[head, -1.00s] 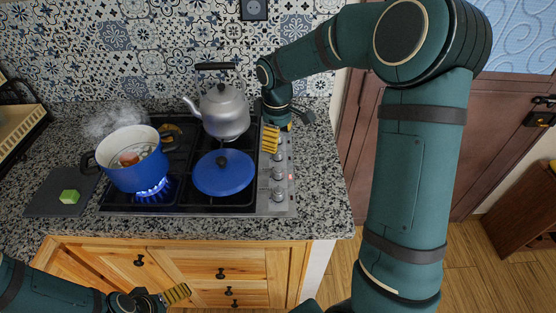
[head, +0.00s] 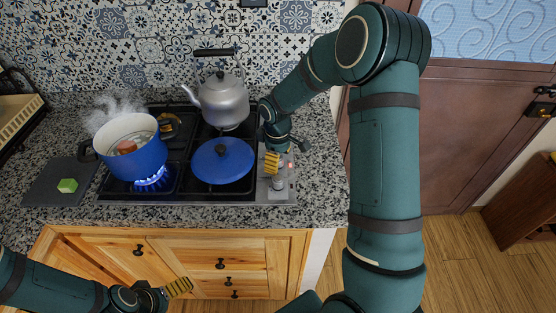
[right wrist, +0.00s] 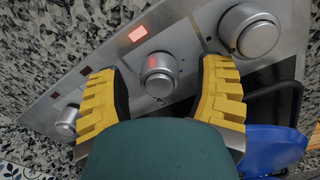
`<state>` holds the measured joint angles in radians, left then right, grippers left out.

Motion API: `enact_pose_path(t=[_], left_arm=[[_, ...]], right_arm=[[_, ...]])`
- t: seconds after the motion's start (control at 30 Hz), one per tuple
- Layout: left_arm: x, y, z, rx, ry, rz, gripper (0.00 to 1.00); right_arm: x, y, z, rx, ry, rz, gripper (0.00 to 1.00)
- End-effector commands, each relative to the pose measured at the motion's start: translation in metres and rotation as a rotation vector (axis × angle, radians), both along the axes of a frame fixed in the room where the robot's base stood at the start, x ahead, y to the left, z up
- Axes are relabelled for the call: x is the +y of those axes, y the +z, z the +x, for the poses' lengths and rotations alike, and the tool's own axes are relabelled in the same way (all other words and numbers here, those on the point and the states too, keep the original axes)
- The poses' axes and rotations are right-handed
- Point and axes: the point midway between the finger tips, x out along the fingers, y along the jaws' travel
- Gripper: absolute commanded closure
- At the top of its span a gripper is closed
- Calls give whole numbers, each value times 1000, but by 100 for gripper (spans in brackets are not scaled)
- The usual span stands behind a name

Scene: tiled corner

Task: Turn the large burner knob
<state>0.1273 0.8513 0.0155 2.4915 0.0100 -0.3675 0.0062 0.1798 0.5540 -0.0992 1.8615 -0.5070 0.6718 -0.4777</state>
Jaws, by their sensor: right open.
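The stove's control strip (head: 262,192) runs along the right side of the hob. In the right wrist view it carries several silver knobs: a middle knob (right wrist: 157,75), a knob at the upper right (right wrist: 250,33) that looks biggest, and one at the lower left (right wrist: 68,118). My right gripper (right wrist: 160,88) is open, its yellow fingers on either side of the middle knob in the picture; I cannot tell if they touch it. In the head view my right gripper (head: 272,164) points down over the strip and hides some knobs. My left gripper (head: 178,288) hangs before the cabinet.
A steaming blue pot (head: 138,160) stands over a lit flame. A blue lidded pan (head: 222,165) and a silver kettle (head: 224,102) stand near the strip. The granite counter (head: 322,190) right of the hob is clear.

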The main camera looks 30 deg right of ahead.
Motion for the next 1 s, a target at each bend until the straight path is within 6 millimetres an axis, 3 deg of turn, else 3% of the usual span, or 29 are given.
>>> enact_pose_path(t=[0.33, 0.5, 0.53, 1.0], left_arm=[[0, 0, 0, 1, 0, 0, 0], [0, 0, 0, 0, 0, 0, 0], [0, 0, 0, 0, 0, 0, 0], [0, -2, 0, 1, 0, 0, 0]], right_arm=[[0, -3, 0, 0, -1, 0, 34], [0, -3, 0, 0, -1, 0, 94], [0, -3, 0, 0, -1, 0, 100], [0, -4, -1, 3, -39, -1, 100]])
